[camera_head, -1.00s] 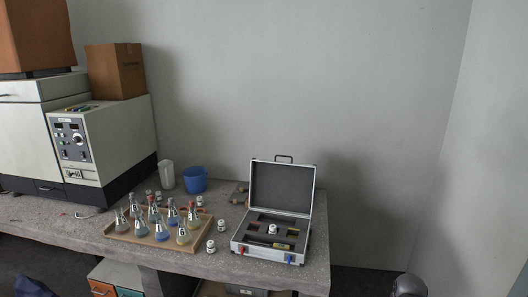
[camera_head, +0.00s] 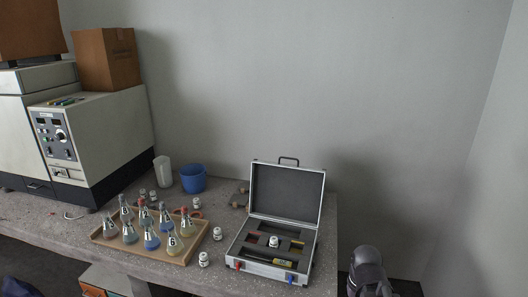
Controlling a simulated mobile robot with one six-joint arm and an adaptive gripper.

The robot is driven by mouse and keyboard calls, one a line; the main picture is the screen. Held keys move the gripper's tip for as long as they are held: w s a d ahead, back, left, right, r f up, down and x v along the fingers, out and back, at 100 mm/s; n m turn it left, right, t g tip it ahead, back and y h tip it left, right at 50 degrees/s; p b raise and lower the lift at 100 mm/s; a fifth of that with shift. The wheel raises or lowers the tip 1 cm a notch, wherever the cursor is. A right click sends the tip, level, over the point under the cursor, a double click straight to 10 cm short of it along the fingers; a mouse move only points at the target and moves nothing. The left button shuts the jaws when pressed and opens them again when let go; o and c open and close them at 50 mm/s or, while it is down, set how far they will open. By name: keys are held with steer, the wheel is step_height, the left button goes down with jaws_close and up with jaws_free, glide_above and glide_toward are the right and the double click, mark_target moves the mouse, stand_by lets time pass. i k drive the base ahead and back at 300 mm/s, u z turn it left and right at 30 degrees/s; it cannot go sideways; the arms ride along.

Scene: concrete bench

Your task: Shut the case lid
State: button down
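The silver case (camera_head: 270,252) stands open near the right end of the concrete bench. Its lid (camera_head: 286,194) is up, with a dark padded inside and a handle at the top edge. The case base has dark foam holding a small white jar (camera_head: 273,241) and a few slim items. A red latch and a blue latch show on its front. A dark rounded part of my arm shows at the lower right, off the bench and apart from the case. My gripper cannot be made out.
A wooden tray (camera_head: 188,254) with several flasks stands left of the case. Small white jars (camera_head: 204,259) sit between them. A blue cup (camera_head: 193,179) and a white jug (camera_head: 162,170) stand behind. A large instrument (camera_head: 107,127) fills the left. The bench's right edge (camera_head: 331,240) is close to the case.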

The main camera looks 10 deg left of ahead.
mark_target(284, 192)
steer(key=u, duration=0.3)
steer(key=i, duration=1.15)
steer(key=u, duration=0.15)
